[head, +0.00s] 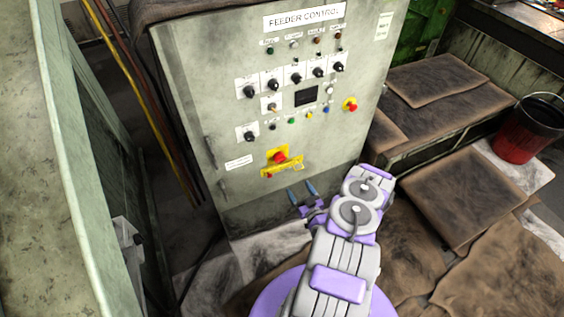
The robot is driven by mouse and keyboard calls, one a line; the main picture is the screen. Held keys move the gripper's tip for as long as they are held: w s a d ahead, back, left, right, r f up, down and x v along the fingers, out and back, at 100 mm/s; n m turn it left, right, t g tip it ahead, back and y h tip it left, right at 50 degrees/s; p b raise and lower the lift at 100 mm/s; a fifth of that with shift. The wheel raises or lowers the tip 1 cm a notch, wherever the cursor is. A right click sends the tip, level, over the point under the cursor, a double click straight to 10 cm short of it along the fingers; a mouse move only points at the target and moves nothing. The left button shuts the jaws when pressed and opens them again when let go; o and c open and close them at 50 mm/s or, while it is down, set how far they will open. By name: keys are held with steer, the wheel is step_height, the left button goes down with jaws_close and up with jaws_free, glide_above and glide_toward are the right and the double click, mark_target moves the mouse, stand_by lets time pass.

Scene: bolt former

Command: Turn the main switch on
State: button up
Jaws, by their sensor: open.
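The grey control cabinet (195,90), labelled "FEEDER CONTROL", stands upright in the middle of the head view. A red rotary switch (279,156) on a yellow plate sits low on its front and looks like the main switch. Its exact knob angle is too small to tell. A yellow tag or bracket (284,168) is just under it. My gripper (302,190) is open and empty, with its two blue-grey fingers apart. In the picture it is below and slightly right of the red switch, not touching it.
A red button (350,104) on yellow, several black knobs (273,85) and a small dark display (306,97) are higher on the panel. A red bucket (517,138) and brown-covered boxes (440,80) stand right. A pale green metal edge (75,160) runs along the left.

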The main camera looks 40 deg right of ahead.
mark_target(281, 160)
steer(key=b+x, duration=0.5)
steer(key=x, duration=1.1)
steer(key=shift+w, duration=0.4)
steer(key=c, duration=1)
